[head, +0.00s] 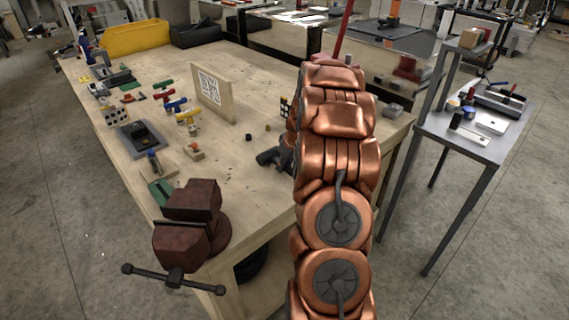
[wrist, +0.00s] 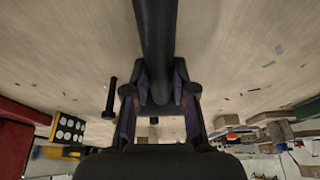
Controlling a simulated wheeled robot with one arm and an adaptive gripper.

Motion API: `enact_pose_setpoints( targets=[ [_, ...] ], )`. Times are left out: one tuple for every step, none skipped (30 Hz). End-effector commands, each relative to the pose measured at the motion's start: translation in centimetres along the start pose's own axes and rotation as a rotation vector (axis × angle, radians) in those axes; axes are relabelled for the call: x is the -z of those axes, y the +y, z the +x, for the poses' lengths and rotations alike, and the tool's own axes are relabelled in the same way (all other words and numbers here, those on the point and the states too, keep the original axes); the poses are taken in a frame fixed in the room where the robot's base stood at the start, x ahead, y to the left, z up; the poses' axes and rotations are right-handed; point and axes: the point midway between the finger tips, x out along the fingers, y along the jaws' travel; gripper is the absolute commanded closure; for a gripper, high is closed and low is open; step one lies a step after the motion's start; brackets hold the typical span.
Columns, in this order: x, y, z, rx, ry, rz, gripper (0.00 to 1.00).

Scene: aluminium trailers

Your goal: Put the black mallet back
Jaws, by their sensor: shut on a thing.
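In the wrist view my gripper (wrist: 160,95) is shut on a thick black bar, which looks like part of the black mallet (wrist: 155,40). The bar runs from between the fingers to the top edge of the picture. Its far end is out of view. In the head view my copper-coloured arm hides most of the gripper. Only a dark part of my gripper (head: 272,157) shows left of the arm, over the right part of the wooden workbench (head: 245,190). I cannot make out the mallet in the head view.
A dark red vise (head: 190,215) sits at the near bench corner. An upright panel (head: 213,92) stands mid-bench. Several small coloured tools and a grey tray (head: 140,137) lie left. Yellow (head: 135,37) and black bins stand at the far end. A grey side table (head: 480,140) stands right.

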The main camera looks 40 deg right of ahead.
Motion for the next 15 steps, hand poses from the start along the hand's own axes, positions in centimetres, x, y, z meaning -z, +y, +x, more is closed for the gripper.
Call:
enact_pose_setpoints(
  targets=[
    [0.01,0.02,0.06,-0.001,0.001,0.0,1.0],
    [-0.02,0.02,0.15,-0.001,0.001,0.0,1.0],
    [-0.06,0.02,0.26,-0.001,0.001,0.0,1.0],
    [-0.09,0.02,0.32,-0.001,0.001,0.0,1.0],
    [-0.08,0.01,0.26,-0.001,0.0,0.0,0.72],
    [-0.06,0.01,0.21,-0.001,0.0,0.0,0.68],
    [-0.06,0.01,0.2,-0.001,0.0,0.0,0.65],
    [-0.06,0.01,0.2,-0.001,0.0,0.0,0.62],
    [-0.06,0.01,0.2,-0.001,0.0,0.0,0.58],
    [-0.07,0.0,0.2,0.0,0.0,0.0,0.55],
    [-0.07,0.0,0.2,0.0,0.0,0.0,0.51],
    [-0.08,0.0,0.21,0.0,0.0,0.0,0.49],
    [-0.08,0.0,0.21,0.0,0.0,0.0,0.49],
    [-0.08,0.0,0.21,0.0,0.0,0.0,0.49],
    [-0.08,0.0,0.21,0.0,0.0,0.0,0.49]
  ],
)
